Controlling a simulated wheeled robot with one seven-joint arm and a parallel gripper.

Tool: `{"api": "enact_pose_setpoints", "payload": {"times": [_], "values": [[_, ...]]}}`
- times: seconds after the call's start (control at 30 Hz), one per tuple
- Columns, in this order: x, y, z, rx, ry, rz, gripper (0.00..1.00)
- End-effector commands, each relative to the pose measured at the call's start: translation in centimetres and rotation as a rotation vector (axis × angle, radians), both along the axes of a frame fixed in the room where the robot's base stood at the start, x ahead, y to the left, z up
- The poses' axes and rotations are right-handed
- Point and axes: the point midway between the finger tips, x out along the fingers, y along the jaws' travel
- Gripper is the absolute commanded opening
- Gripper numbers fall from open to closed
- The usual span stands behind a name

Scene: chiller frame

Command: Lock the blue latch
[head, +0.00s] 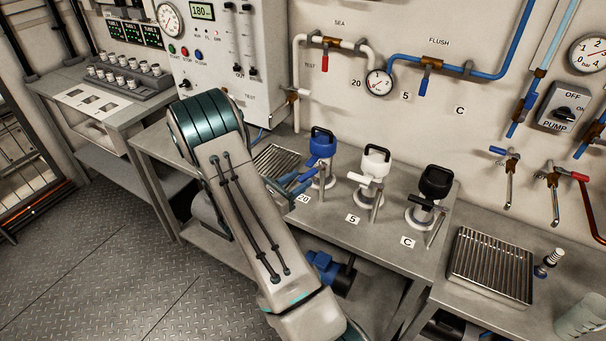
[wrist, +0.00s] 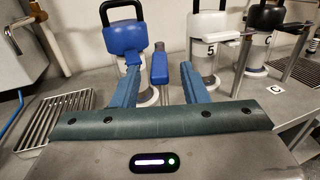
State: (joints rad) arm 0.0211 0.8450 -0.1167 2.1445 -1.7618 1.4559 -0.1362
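The blue-topped canister (head: 323,146) stands on the bench at the label 20, with a black handle on its top. In the wrist view, its blue latch (wrist: 160,67) is an upright lever on a thin post beside the blue cap (wrist: 125,38). My gripper (head: 301,182) is at the left of this canister. In the wrist view my gripper (wrist: 157,80) is open, with its two blue fingers on either side of the latch. A gap shows on both sides of the latch. Whether the fingertips reach past it is hard to tell.
A white canister (head: 374,165) and a black canister (head: 434,187) stand to the right on the bench. A ribbed drain tray (wrist: 58,117) is at the left. Pipes, valves and a gauge (head: 379,82) are on the wall behind.

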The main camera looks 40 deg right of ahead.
Motion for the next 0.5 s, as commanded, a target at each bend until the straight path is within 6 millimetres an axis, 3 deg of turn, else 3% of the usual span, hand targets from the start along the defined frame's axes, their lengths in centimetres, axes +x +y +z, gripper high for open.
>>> {"api": "enact_pose_setpoints", "payload": {"times": [0.2,0.5], "values": [[0.2,-2.3,0.0,0.002,-0.001,-0.001,0.40],[0.3,-2.7,0.0,0.001,-0.001,0.001,0.40]]}}
